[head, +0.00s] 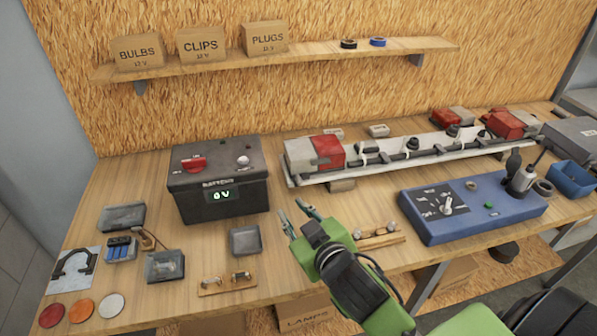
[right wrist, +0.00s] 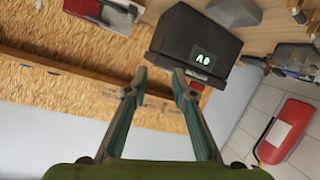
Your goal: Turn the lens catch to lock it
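The left lamp unit on the long light board has a white lens (head: 300,155) and a red lens (head: 328,150). A small grey part, possibly the catch, shows at its front; its turn position is too small to tell. In the right wrist view the red lens (right wrist: 82,8) and white lens (right wrist: 118,14) are cut off at the top edge. My right gripper (head: 291,212) is open and empty above the bench, in front of the lamp unit and apart from it. In the right wrist view its fingertips (right wrist: 159,72) are apart. My left gripper is not in view.
A blue tester (head: 470,208) stands at right. Small trays, a wooden strip (head: 228,283) and several lens discs lie at front left. A shelf (head: 280,55) with boxes hangs behind.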

